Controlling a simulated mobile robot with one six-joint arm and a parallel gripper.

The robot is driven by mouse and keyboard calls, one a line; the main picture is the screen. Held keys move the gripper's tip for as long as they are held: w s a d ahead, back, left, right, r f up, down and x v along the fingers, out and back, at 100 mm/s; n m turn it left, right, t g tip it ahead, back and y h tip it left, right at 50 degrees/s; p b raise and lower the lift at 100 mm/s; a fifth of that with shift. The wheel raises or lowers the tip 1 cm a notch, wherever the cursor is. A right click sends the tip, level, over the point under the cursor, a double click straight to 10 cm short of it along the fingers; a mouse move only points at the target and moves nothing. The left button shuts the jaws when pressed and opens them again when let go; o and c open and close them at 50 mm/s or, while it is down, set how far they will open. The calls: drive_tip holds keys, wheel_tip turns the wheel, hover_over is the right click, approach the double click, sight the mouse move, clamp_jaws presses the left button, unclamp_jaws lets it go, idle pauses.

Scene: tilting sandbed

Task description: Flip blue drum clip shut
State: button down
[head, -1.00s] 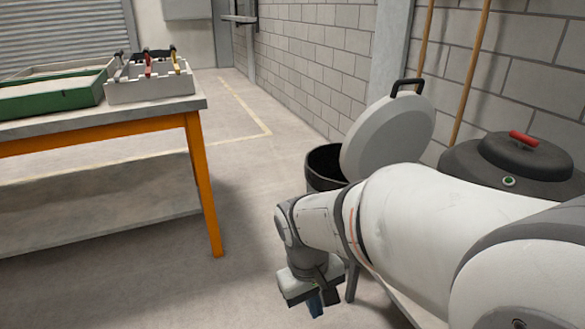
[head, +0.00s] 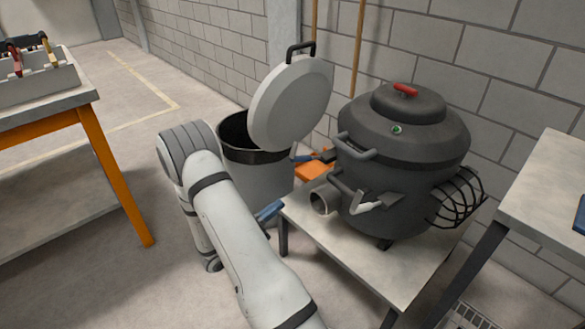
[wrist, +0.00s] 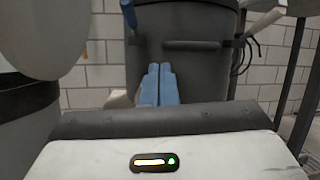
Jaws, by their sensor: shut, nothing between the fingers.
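The dark grey drum (head: 400,170) with a domed lid stands on a low stand at the right in the head view. A blue piece (head: 301,157) shows at its left, above an orange object. In the wrist view a blue lever-like piece (wrist: 128,15) stands at the upper left edge of a dark grey body; I cannot tell whether it is the clip's lever or how far it is open. My gripper's blue fingers (wrist: 159,68) are together and empty, below and right of that piece. In the head view my gripper (head: 270,210) is mostly hidden behind my arm, near the stand's left edge.
A grey bin (head: 262,178) with its lid tilted up stands left of the drum. The low stand (head: 345,250), a worktop (head: 555,190) at right and an orange-legged bench (head: 108,170) at left bound the area. Floor between bench and bin is open.

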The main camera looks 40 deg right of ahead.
drive_tip(key=w+f+n+t, duration=0.1)
drive_tip(key=t, duration=0.1)
drive_tip(key=w+f+n+t, duration=0.1)
drive_tip(key=n+t, duration=0.1)
drive_tip(key=shift+a+f+h, duration=0.2)
drive_tip(key=shift+a+h, duration=0.1)
drive_tip(key=shift+a, duration=0.05)
drive_tip(key=b, duration=0.2)
approach(307, 158)
wheel_tip(307, 158, down, 3)
drive_tip(key=d, duration=0.3)
drive_tip(key=shift+w+d+r+b, duration=0.2)
drive_tip(key=shift+d+r+b, duration=0.05)
drive_tip(key=shift+r, duration=0.4)
drive_tip(key=shift+w+d+r+b, duration=0.2)
drive_tip(key=shift+w+d+r, duration=0.05)
drive_tip(key=shift+r, duration=0.4)
drive_tip(key=shift+w+d+r+b, duration=0.2)
drive_tip(key=shift+d+r+b, duration=0.05)
drive_tip(key=shift+r, duration=0.4)
